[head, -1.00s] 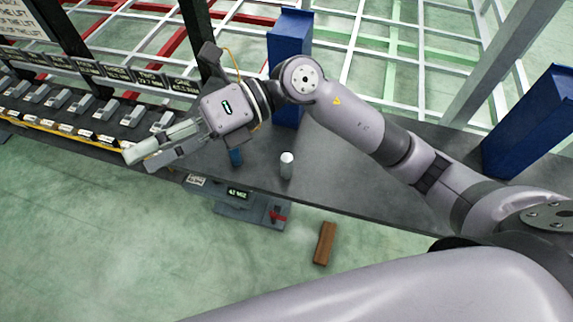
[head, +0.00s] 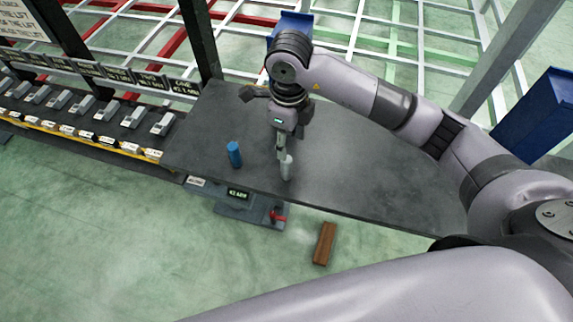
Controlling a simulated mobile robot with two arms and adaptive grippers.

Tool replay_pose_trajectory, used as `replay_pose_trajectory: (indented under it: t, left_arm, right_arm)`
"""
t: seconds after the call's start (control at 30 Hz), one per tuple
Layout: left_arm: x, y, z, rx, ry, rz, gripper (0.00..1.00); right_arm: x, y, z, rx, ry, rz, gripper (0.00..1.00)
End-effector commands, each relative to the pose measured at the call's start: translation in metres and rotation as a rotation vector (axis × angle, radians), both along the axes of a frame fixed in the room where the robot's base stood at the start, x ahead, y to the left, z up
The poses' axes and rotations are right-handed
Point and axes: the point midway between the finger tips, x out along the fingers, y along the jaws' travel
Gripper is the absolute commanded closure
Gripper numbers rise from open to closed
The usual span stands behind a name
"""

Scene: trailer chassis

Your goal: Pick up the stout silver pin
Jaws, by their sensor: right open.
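The stout silver pin (head: 287,170) stands upright on the dark grey table (head: 350,185), near its front edge. My right gripper (head: 284,155) points down at the pin, with its fingers at the pin's upper part. It is open. The fingers partly hide the pin's top, and I cannot tell whether they touch it. My left gripper is not in view.
A blue cylinder (head: 234,154) stands on the table to the left of the pin. A digital display unit (head: 238,194) with a red handle sits below the table's front edge. A brown block (head: 325,243) lies on the floor. A row of labelled grey parts (head: 105,112) runs at left.

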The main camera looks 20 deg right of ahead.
Motion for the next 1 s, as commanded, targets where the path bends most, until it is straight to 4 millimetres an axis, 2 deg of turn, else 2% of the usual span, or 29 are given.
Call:
replay_pose_trajectory:
  t: [0.13,0.43,0.57,0.7,1.0]
  left_arm:
    - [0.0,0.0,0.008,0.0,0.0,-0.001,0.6]
    - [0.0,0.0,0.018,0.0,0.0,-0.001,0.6]
    - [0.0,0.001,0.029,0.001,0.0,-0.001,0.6]
    - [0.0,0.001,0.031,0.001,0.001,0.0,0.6]
    - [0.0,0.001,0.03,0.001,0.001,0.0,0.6]
  right_arm:
    - [-0.001,0.0,-0.025,0.001,0.004,-0.001,0.52]
    - [-0.003,0.003,-0.05,0.002,0.005,0.0,0.52]
    - [-0.006,0.007,-0.069,0.002,0.006,0.0,0.52]
    - [-0.005,0.007,-0.087,0.002,0.002,0.0,0.52]
    - [-0.004,0.006,-0.092,0.002,-0.001,0.001,0.53]
